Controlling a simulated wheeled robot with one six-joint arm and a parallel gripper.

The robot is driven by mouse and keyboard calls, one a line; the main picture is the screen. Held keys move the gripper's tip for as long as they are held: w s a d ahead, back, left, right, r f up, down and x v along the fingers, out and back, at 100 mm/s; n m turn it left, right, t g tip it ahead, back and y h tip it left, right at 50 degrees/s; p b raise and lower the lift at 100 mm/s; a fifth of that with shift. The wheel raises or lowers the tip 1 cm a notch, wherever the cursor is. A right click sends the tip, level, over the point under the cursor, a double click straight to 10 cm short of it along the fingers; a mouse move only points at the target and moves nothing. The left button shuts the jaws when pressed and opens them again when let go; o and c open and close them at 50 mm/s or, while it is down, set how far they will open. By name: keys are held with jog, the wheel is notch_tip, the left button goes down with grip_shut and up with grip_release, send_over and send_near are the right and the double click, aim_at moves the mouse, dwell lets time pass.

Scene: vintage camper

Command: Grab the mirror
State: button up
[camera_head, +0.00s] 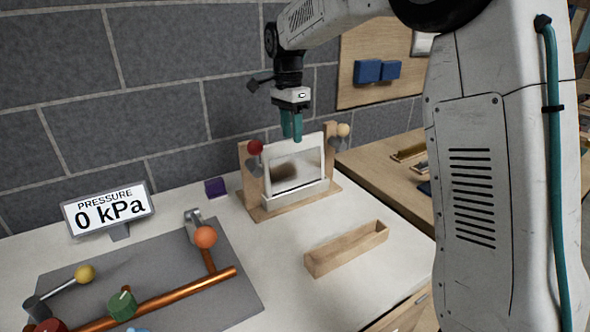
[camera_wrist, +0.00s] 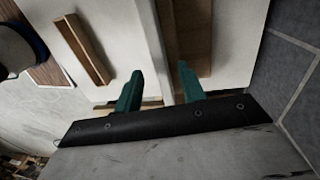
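The mirror (camera_head: 296,168) is a pale-framed rectangular panel standing upright in a wooden stand (camera_head: 262,214) on the white table. In the wrist view its thin edge (camera_wrist: 156,50) appears as a pale strip. My gripper (camera_head: 291,138) points down at the mirror's top edge. In the wrist view the two teal fingers of my gripper (camera_wrist: 160,70) are apart, with the strip running between them and gaps visible on both sides. The head view does not show clearly how far the fingertips reach past the top edge.
A red ball knob (camera_head: 255,147) and a tan ball knob (camera_head: 343,130) flank the stand. An empty wooden tray (camera_head: 346,248) lies in front. A grey panel with a copper pipe (camera_head: 170,300) and a pressure display (camera_head: 108,209) are left. A brick wall is behind.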

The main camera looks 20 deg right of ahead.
aim_at(294, 146)
jog(key=f, duration=0.5)
jog(key=shift+s+d, duration=0.2)
grip_shut()
jog(key=shift+r, duration=0.1)
